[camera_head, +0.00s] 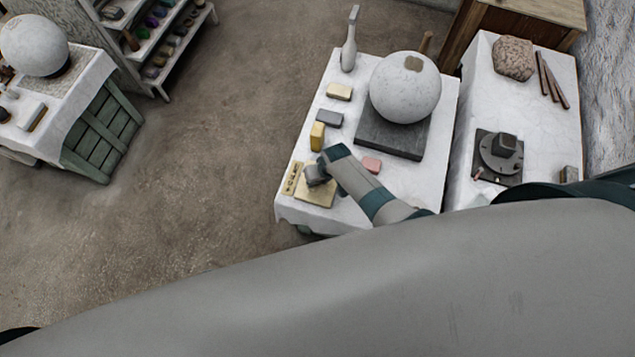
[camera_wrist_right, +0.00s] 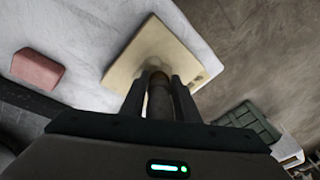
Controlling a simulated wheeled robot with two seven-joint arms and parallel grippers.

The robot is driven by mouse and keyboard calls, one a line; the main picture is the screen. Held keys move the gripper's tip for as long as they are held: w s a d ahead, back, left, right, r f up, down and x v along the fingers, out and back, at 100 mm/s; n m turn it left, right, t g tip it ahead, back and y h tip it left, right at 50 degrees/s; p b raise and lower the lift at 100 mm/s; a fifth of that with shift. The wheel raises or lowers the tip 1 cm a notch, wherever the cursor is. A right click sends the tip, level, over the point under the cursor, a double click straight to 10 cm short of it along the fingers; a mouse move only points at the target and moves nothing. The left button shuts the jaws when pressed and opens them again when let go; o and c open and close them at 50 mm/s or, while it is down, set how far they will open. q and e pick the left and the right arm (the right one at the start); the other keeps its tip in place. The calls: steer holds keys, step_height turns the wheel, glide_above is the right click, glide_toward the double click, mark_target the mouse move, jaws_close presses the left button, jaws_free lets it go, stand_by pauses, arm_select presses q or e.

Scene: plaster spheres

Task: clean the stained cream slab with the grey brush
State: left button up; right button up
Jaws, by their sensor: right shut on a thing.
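The cream slab (camera_head: 318,197) lies flat near the front left corner of the white-covered table. It also shows in the wrist view (camera_wrist_right: 135,65), partly hidden by my gripper. My right gripper (camera_head: 317,178) is over the slab, its arm coming in from the right. In the wrist view the right gripper (camera_wrist_right: 158,95) is shut on an upright brownish-grey handle (camera_wrist_right: 158,102), apparently the grey brush. The brush's lower end is hidden, so I cannot tell whether it touches the slab. Dark marks show near the slab's edge in the wrist view. My left gripper is out of view.
A yellow block (camera_head: 317,136), a grey block (camera_head: 329,119) and a pink block (camera_head: 372,164) are nearby. A large speckled sphere (camera_head: 405,87) rests on a dark base (camera_head: 392,138) behind.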

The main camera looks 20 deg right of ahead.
steer(key=shift+w+d, duration=0.15)
stand_by(0.5)
steer(key=shift+s+a+p, duration=0.35)
steer(key=shift+s+a, duration=0.1)
steer(key=shift+s, duration=0.2)
steer(key=shift+s+a, duration=0.4)
steer(key=shift+s, duration=0.2)
steer(key=shift+w, duration=0.1)
stand_by(0.3)
steer(key=shift+w+d, duration=0.4)
steer(key=shift+w, duration=0.15)
steer(key=shift+w+d, duration=0.1)
